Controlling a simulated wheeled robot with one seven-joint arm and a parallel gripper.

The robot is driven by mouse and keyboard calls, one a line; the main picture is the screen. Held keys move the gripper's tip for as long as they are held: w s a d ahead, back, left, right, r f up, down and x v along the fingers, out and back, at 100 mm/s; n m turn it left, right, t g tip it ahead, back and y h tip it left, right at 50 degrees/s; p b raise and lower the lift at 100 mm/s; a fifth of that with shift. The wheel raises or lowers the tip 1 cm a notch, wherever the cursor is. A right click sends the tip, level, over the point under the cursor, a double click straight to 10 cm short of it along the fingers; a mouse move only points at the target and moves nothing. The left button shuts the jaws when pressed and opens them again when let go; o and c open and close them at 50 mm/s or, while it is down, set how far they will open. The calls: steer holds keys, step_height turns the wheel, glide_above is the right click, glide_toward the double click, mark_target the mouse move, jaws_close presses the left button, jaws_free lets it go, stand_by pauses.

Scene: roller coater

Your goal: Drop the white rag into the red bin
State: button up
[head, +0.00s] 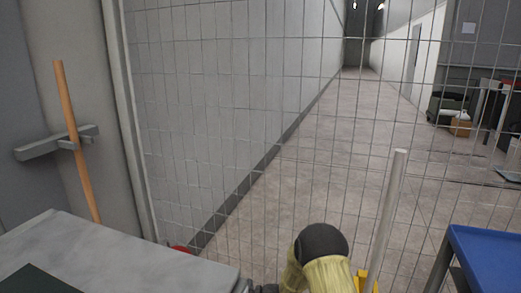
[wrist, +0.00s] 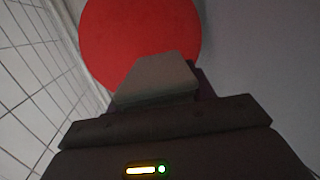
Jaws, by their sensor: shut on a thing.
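The white rag (wrist: 158,78) looks like a pale grey, flat-faced piece in the dim wrist view. My gripper (wrist: 158,102) is shut on it, with the dark gripper body below it in the picture. The red bin (wrist: 140,35) shows as a plain red round shape at the top of the wrist view, and the rag overlaps its lower part. I cannot tell the height between them. In the head view only a small red edge of the bin (head: 182,248) shows behind the grey table. The rag is not visible there.
A grey table (head: 120,245) fills the lower left of the head view. A wire mesh fence (head: 230,120) stands ahead, with a corridor behind it. A wooden pole (head: 75,140) leans in a wall holder at left. A blue surface (head: 490,255) is at lower right.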

steer(key=f+b, duration=0.4)
steer(key=f, duration=0.1)
steer(key=shift+w+d+f, duration=0.1)
steer(key=shift+d+f, duration=0.1)
steer(key=shift+d, duration=0.05)
steer(key=o, duration=1.1)
steer(key=shift+c, duration=0.2)
